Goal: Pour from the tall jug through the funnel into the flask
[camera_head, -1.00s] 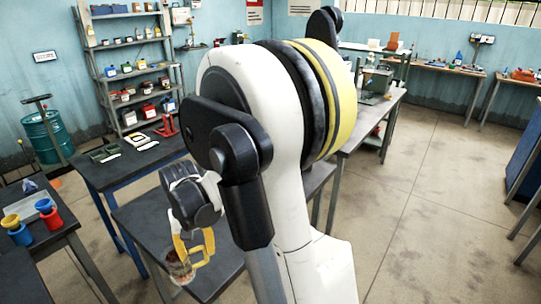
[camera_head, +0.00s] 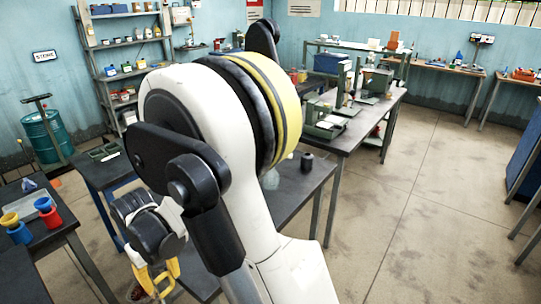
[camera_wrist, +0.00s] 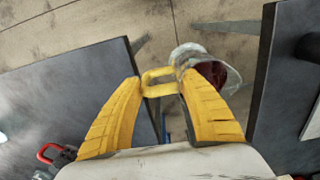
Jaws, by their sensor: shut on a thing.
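My gripper (camera_head: 160,280) has yellow fingers and is low at the left of the head view. In the wrist view my gripper (camera_wrist: 162,82) is shut on the jug's yellow handle. The jug (camera_wrist: 224,76) has a clear body with dark red liquid inside, and it shows past the right finger, partly hidden by it. In the head view only a small part of the jug (camera_head: 137,293) shows at the bottom edge. A pale, glassy thing (camera_head: 270,179) stands beside my arm, partly hidden; I cannot tell if it is the flask. I cannot make out the funnel.
A small dark bottle (camera_head: 307,162) stands on a dark worktable (camera_head: 312,182) right of my arm. Another table (camera_head: 66,219) at left holds coloured containers. In the wrist view, floor shows between a left tabletop (camera_wrist: 62,100) and a right one (camera_wrist: 282,125).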

